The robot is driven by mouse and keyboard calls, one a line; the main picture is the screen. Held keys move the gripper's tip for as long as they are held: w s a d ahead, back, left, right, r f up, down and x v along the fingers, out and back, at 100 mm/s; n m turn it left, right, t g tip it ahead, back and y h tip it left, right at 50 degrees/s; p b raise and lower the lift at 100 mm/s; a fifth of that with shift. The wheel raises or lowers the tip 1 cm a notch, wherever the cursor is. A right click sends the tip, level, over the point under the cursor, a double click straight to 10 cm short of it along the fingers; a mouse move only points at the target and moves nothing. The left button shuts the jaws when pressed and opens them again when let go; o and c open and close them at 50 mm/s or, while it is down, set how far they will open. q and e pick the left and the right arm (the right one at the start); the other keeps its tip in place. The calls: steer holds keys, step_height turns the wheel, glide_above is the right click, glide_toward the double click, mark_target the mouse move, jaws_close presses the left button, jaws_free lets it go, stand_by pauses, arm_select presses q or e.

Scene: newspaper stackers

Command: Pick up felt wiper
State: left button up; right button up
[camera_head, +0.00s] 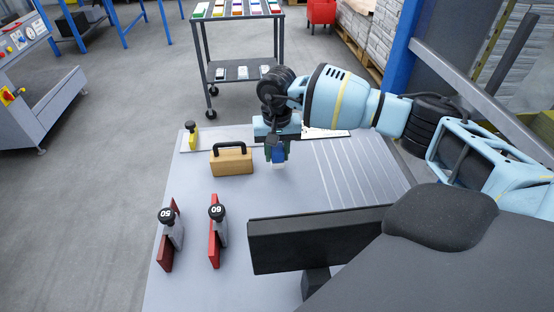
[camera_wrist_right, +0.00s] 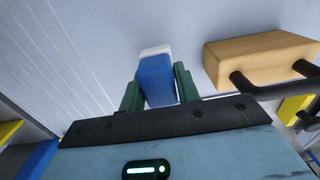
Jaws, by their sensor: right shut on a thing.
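The felt wiper (camera_wrist_right: 157,80) has a blue body and a white end. It sits between the green fingers of my right gripper (camera_wrist_right: 158,88), which is shut on it. In the head view the wiper (camera_head: 277,156) shows as a small blue and white piece below my right gripper (camera_head: 276,150), over the grey table (camera_head: 290,200). Its white end points down toward the table. I cannot tell whether it touches the surface. My left gripper is not in view.
A wooden block with a black handle (camera_head: 231,160) stands just left of the gripper. A yellow, black-knobbed tool (camera_head: 193,134) is at the back left. Two red pieces with black "50" and "60" knobs (camera_head: 166,240) (camera_head: 214,240) stand at the front left. A wheeled rack (camera_head: 240,72) is behind.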

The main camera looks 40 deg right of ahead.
step_height(320, 180, up, 7)
steer(key=shift+f, duration=0.15)
